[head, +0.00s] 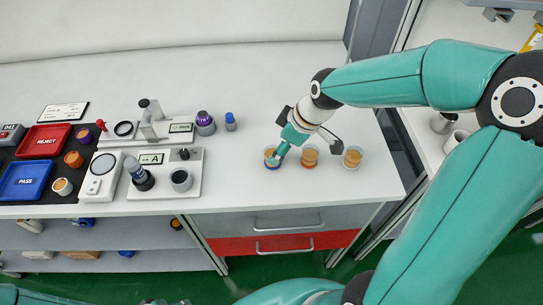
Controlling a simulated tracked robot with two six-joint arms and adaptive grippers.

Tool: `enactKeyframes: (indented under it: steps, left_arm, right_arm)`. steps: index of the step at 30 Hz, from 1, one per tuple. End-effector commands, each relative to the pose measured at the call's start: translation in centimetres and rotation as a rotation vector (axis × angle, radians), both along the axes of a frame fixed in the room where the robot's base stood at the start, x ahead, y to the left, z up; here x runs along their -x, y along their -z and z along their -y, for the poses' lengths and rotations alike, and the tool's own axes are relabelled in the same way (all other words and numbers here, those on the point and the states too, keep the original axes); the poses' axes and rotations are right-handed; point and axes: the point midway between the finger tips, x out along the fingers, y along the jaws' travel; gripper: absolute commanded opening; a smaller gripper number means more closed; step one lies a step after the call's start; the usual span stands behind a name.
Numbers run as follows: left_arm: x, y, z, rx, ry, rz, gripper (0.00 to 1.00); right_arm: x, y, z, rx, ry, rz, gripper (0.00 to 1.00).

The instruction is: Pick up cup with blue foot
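The cup with the blue foot (271,163) stands upright on the white worktop, leftmost of three small amber cups. My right gripper (277,157) reaches down from the upper right with its teal fingertips at this cup and covers part of its right side. I cannot tell whether the fingers touch it or how far they are open.
To the left stand a white device marked A (151,187), a purple-topped jar (205,124) and a small blue-capped bottle (230,122). A red REJECT tray (44,140) and a blue PASS tray (24,180) lie at the far left. The worktop behind the cups is clear.

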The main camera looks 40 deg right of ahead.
Motion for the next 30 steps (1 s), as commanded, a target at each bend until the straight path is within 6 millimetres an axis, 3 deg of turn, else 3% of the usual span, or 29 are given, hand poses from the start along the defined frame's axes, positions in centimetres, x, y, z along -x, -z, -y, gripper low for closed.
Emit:
enactKeyframes:
  steps: [10, 19, 30]
  left_arm:
    - [0.0, -0.8, 0.0, 0.0, 0.0, 0.0, 0.4]
    - [0.0, -0.8, 0.0, 0.0, 0.0, 0.0, 0.4]
    - [0.0, -0.8, 0.0, 0.0, 0.0, 0.0, 0.4]
  right_arm:
    - [-1.4, 3.9, -1.4, -0.001, 0.0, -0.004, 0.74]
    - [-1.6, 4.4, -1.4, 0.0, 0.001, 0.0, 0.74]
    - [-1.6, 4.4, -1.4, 0.0, 0.0, 0.0, 0.14]
